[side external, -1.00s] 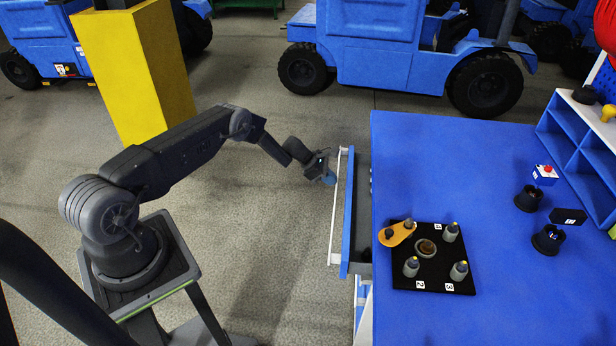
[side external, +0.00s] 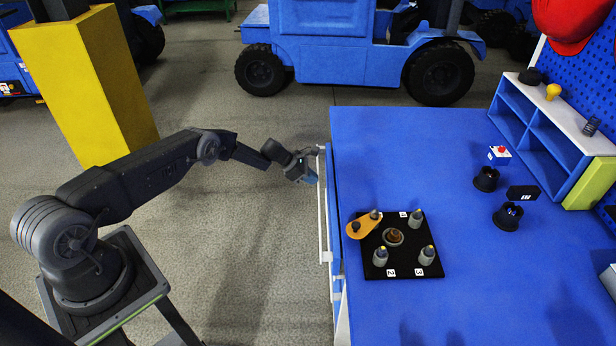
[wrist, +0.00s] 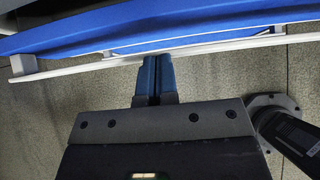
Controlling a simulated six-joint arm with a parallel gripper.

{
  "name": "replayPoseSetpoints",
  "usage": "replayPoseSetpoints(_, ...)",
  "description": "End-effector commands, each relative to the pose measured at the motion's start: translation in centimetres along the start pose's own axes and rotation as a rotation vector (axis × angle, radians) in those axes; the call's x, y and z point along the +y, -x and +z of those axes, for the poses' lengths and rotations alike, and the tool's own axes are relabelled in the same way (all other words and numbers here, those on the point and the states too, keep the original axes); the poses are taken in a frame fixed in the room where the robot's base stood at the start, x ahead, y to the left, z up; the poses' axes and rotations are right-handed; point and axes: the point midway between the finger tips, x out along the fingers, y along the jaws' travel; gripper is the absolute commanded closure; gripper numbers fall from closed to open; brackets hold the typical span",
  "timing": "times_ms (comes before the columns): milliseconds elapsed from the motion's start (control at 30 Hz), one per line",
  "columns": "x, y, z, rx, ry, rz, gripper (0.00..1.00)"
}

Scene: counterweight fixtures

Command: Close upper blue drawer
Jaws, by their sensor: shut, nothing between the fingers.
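The upper blue drawer (side external: 334,190) is at the left side of the blue workbench in the side view, its front close to the bench edge, with no open interior visible. Its long white handle bar (side external: 322,225) runs along the front. In the wrist view the blue drawer front (wrist: 130,38) and white handle bar (wrist: 85,70) cross the top. My gripper (side external: 312,178) is at the handle's outer side; its two blue fingers (wrist: 157,58) are together, empty, with tips at the bar. Whether they touch it I cannot tell exactly.
The blue bench top (side external: 400,150) carries a black board (side external: 403,262) with several small parts and an orange piece (side external: 362,226). Black cups (side external: 486,180) and a blue shelf (side external: 545,130) stand to the right. Open floor (side external: 240,230) lies left of the bench.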

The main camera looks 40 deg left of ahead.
Motion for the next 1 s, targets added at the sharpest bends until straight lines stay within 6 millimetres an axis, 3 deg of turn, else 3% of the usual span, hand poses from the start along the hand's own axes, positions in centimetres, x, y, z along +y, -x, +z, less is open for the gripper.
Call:
replayPoseSetpoints(167,0.0,0.6,-0.7,0.002,0.002,-0.001,1.0)
replayPoseSetpoints(367,0.1,3.0,-2.9,0.001,0.007,0.001,1.0)
replayPoseSetpoints(800,0.1,10.9,-2.8,-0.001,0.001,0.003,1.0)
replayPoseSetpoints(1000,-0.1,12.6,-2.8,-0.001,0.0,-0.001,1.0)
